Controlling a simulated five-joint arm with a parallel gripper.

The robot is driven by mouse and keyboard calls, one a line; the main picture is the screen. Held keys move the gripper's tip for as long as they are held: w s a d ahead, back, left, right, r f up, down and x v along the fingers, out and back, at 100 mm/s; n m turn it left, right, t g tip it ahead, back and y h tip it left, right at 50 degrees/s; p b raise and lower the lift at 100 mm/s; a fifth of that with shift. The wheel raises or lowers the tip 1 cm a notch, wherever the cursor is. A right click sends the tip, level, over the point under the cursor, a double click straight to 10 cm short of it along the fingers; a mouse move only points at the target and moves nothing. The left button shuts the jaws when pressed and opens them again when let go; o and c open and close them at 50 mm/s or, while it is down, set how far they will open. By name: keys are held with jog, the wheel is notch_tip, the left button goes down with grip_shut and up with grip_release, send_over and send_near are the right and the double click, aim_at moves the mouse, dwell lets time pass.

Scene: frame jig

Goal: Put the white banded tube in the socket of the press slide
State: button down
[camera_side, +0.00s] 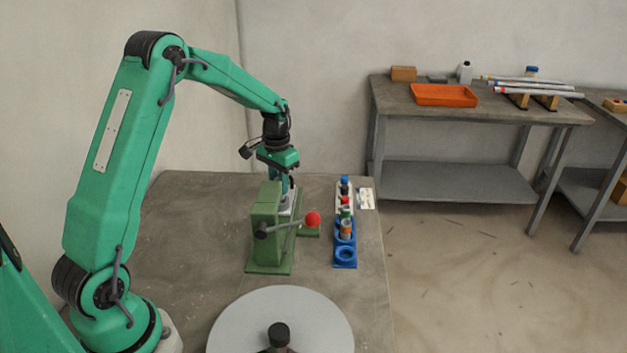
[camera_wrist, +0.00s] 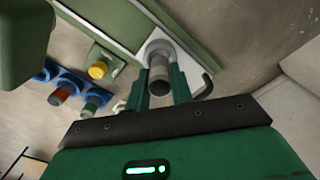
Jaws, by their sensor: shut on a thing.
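My gripper (camera_wrist: 163,88) is shut on the tube (camera_wrist: 159,74), which looks grey with a darker band in the wrist view. The tube is between the two fingers, over the pale press slide (camera_wrist: 128,82). A round grey socket (camera_wrist: 160,46) shows at the tube's far end. I cannot tell whether the tube is in the socket or just above it. In the side view my gripper (camera_side: 287,188) points down behind the green press (camera_side: 265,225), which hides most of the slide and the tube.
A red-knobbed lever (camera_side: 312,219) sticks out from the press. A blue rack (camera_side: 345,254) with several coloured tubes stands to its right; its front hole is empty. A yellow button (camera_wrist: 98,70) sits on a green plate. A grey round plate (camera_side: 280,315) lies in front.

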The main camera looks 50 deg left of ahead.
jog(key=shift+f, duration=1.35)
jog(key=c, duration=1)
grip_release()
jog(key=shift+r, duration=0.2)
jog(key=shift+r, duration=0.5)
jog(key=shift+r, duration=0.15)
jog(key=shift+r, duration=3.4)
